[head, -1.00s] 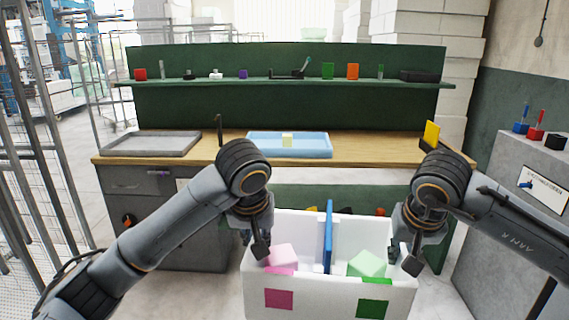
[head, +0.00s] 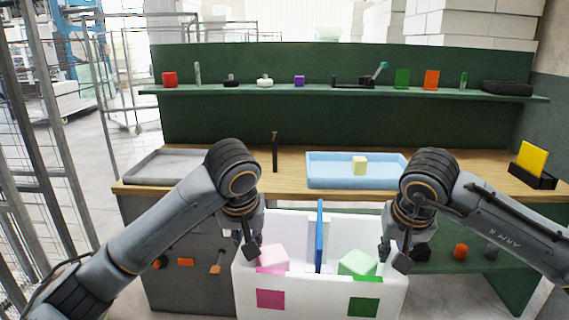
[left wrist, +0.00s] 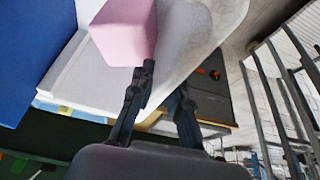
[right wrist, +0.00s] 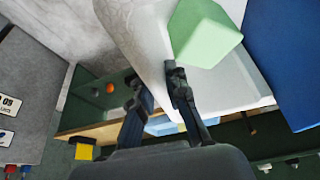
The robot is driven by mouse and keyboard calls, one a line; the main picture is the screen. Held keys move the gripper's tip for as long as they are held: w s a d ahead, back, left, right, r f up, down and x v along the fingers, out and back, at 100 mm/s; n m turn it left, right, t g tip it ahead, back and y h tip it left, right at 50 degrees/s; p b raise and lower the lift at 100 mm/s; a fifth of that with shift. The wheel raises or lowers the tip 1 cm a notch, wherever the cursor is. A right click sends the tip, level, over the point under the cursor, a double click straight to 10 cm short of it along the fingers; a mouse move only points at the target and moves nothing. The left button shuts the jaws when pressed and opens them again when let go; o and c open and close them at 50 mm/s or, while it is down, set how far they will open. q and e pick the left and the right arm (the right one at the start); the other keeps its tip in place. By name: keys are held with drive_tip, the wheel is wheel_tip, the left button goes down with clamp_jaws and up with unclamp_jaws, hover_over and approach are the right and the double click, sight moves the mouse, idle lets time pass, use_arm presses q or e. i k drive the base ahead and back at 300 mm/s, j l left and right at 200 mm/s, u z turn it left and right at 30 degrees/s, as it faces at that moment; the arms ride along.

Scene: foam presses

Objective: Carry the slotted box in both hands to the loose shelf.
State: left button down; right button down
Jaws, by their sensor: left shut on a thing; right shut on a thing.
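The white slotted box (head: 316,292) is held in front of me between both arms. A blue divider (head: 320,238) stands upright in it. A pink block (head: 273,257) sits left of the divider and a pale green block (head: 357,262) right of it. My left gripper (head: 251,246) is shut on the box's left wall, and its fingers straddle that wall in the left wrist view (left wrist: 160,92). My right gripper (head: 394,256) is shut on the right wall, also visible in the right wrist view (right wrist: 160,88). I cannot tell which shelf is the loose one.
A wooden workbench (head: 290,165) lies ahead with a grey tray (head: 165,168), a blue tray (head: 322,180) and a yellow card in a black holder (head: 532,160). A green upper shelf (head: 330,94) carries small items. A green lower shelf (head: 475,260) holds several things. Metal racks stand left.

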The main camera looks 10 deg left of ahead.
sight(190, 169)
drive_tip(key=i+j+u, duration=0.15)
drive_tip(key=i+j, duration=2.5)
